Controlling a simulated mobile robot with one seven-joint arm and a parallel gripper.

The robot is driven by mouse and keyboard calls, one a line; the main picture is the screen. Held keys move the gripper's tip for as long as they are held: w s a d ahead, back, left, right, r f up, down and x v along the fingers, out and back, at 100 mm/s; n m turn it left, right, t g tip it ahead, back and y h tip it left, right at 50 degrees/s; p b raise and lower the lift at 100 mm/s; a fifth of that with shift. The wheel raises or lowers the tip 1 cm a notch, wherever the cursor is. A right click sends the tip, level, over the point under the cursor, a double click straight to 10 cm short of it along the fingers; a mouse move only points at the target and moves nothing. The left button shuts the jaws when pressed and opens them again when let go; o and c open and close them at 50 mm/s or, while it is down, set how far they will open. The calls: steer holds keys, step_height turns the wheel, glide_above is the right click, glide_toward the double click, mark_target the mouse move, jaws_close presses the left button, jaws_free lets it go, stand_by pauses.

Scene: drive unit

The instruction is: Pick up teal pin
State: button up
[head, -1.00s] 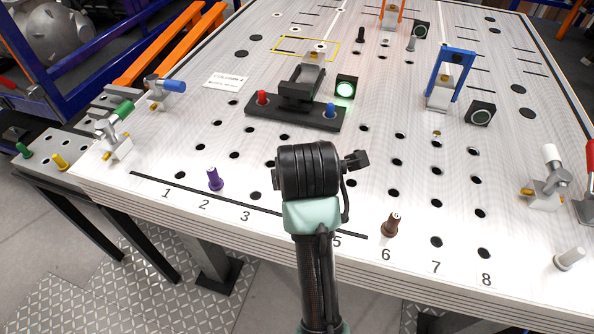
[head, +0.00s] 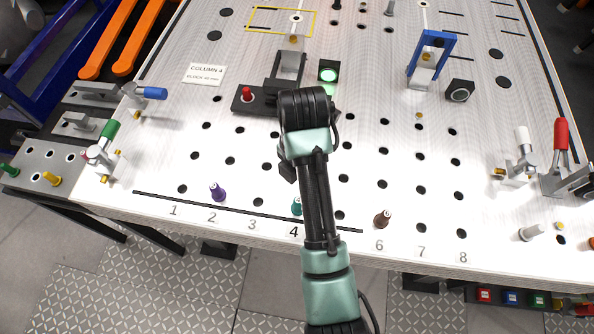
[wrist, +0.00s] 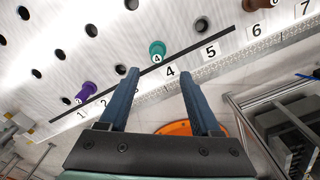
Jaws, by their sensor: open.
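A purple pin (head: 217,192) stands by number 2 and a brown pin (head: 382,219) by number 6. A black fixture with a red pin (head: 246,94) lies farther back. Clamps stand at the left and right edges. Empty holes surround the teal pin.

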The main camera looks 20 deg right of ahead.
steer(key=f, duration=0.5)
steer(key=shift+w+f, duration=0.2)
steer(key=shift+w, duration=0.2)
steer(key=shift+s+a+f+p, duration=0.1)
steer(key=shift+s+f+p, duration=0.25)
steer(key=shift+p, duration=0.3)
steer(key=shift+w+a+f+p, duration=0.1)
steer(key=shift+f+p, duration=0.25)
steer(key=shift+f, duration=0.8)
steer(key=shift+w+f+p, duration=0.1)
steer(key=shift+f+p, duration=0.25)
steer(key=shift+f, duration=0.8)
jaws_close()
steer(key=shift+r, duration=0.1)
